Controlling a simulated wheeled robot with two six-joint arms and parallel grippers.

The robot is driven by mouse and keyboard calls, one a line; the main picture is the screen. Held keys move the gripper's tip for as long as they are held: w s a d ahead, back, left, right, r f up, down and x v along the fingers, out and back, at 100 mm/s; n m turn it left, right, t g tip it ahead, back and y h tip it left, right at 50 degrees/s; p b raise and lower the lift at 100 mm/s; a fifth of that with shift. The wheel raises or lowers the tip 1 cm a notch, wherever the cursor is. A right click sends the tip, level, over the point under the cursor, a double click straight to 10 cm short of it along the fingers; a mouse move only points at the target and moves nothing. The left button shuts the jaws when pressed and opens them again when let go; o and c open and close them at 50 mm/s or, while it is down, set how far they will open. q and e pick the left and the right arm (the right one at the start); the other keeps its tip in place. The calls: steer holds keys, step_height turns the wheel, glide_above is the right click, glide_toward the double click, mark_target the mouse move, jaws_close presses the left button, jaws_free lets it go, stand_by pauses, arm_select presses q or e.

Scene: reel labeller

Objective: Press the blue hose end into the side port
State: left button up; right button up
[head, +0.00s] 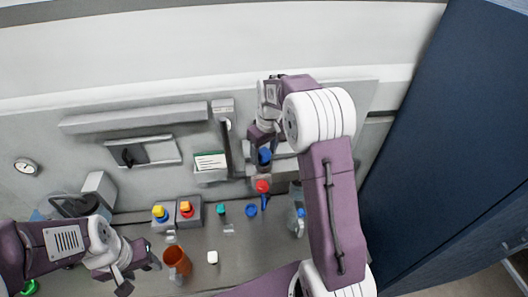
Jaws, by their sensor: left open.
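A blue cap-like piece (264,156), possibly the blue hose end, is at the right side of the grey machine panel. My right gripper (263,138) is right above it in the picture and points down at it. I cannot tell whether its fingers touch or hold the piece. My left gripper (137,270) is open and empty at the lower left, near an orange-brown cup (176,262). A red-topped piece (262,187) with a blue lower part is below the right gripper. I cannot make out the side port; my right arm hides part of that area.
A yellow-topped button (160,213) and a red-and-yellow button (186,209) stand on grey boxes. A dark blue cabinet (440,150) stands at the right.

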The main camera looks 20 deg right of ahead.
steer(key=r, duration=0.3)
steer(key=r+b, duration=0.1)
steer(key=r, duration=0.2)
steer(key=s+r, duration=0.1)
steer(key=r, duration=0.2)
steer(key=shift+d, duration=0.15)
